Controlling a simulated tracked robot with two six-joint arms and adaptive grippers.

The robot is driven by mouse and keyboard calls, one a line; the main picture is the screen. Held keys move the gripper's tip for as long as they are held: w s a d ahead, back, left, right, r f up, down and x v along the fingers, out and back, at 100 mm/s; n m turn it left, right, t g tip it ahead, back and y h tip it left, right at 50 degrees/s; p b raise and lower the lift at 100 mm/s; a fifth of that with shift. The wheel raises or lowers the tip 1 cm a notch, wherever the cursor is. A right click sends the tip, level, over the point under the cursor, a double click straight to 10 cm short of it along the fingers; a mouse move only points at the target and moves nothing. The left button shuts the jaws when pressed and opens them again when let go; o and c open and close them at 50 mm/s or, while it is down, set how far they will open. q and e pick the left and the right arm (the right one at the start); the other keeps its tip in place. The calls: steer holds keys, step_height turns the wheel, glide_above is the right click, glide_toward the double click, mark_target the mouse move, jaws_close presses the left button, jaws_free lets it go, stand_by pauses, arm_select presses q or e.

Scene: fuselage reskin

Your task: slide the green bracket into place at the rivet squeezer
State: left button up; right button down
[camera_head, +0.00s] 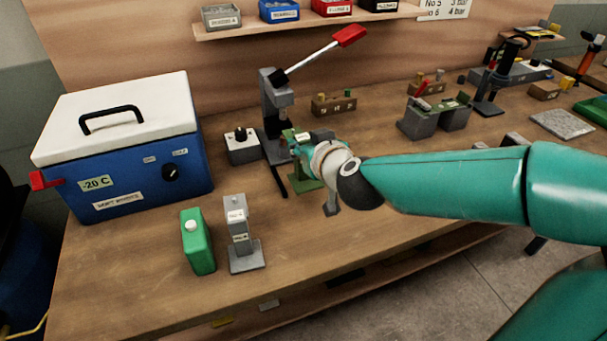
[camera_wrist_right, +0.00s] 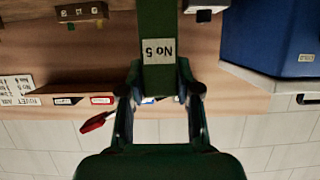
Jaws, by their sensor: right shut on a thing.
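The green bracket (camera_head: 306,184) is at the base of the rivet squeezer (camera_head: 275,108), a grey press with a raised red-handled lever. In the right wrist view the bracket (camera_wrist_right: 160,28) bears a "No 5" label and runs up between the fingers. My right gripper (camera_head: 299,143) is shut on the bracket, just right of the squeezer; it also shows in the wrist view (camera_wrist_right: 160,92). My gripper and wrist hide part of the bracket in the head view. I cannot tell whether the bracket touches the squeezer. My left gripper is not in view.
A grey box with a black knob (camera_head: 240,146) stands left of the squeezer, with a blue cooler (camera_head: 140,165) beyond. A green can (camera_head: 197,243) and a grey stand (camera_head: 241,240) are at the front. Small wooden block (camera_head: 333,105) sits behind. The front-middle of the bench (camera_head: 310,238) is clear.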

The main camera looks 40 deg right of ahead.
mark_target(304, 178)
step_height(304, 178, down, 4)
steer(key=b, duration=0.3)
steer(key=shift+f, duration=0.25)
steer(key=shift+r, duration=0.1)
steer(key=c, duration=0.8)
jaws_free()
